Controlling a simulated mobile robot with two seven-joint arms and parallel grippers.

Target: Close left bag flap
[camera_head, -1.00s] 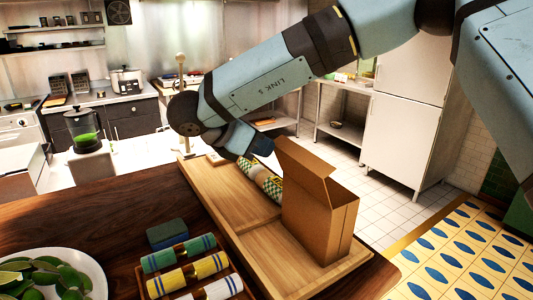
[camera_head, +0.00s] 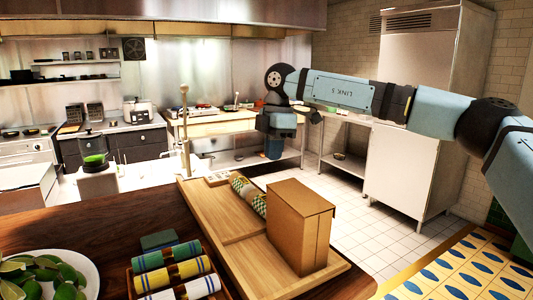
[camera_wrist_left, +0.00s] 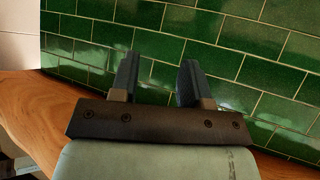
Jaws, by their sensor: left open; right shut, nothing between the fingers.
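A brown cardboard bag (camera_head: 300,235) stands upright on the right end of the wooden tray in the head view. Its flap (camera_head: 302,197) lies across the top, and no opening shows there. My right gripper (camera_head: 275,152) hangs behind and above the bag, apart from it, pointing down. It is shut and empty. My left gripper (camera_wrist_left: 157,75) shows in the left wrist view, its two fingers apart with nothing between them. It faces a green tiled wall, away from the bag.
Open floor lies behind the counter.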

